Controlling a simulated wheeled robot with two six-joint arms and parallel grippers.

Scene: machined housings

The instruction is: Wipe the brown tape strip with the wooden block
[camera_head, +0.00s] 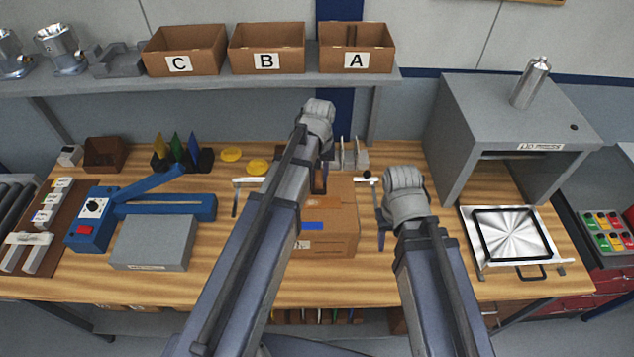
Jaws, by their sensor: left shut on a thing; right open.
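A cardboard box (343,230) stands on the workbench in the middle, partly hidden by my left arm. A faint brown tape strip (342,206) seems to run across it; its edges are hard to make out. My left gripper (321,166) is over the back part of the box, mostly hidden behind its own wrist. It is shut on a small dark brown piece, which looks like the wooden block (319,183). Whether the block touches the box cannot be told. My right gripper (380,212) is open and empty, just right of the box.
A blue lever sealer (92,218) and a grey block (152,243) stand on the left of the bench. A grey cabinet (470,120) and a metal tray (553,225) are on the right. Bins C, B and A (266,48) sit on the shelf behind.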

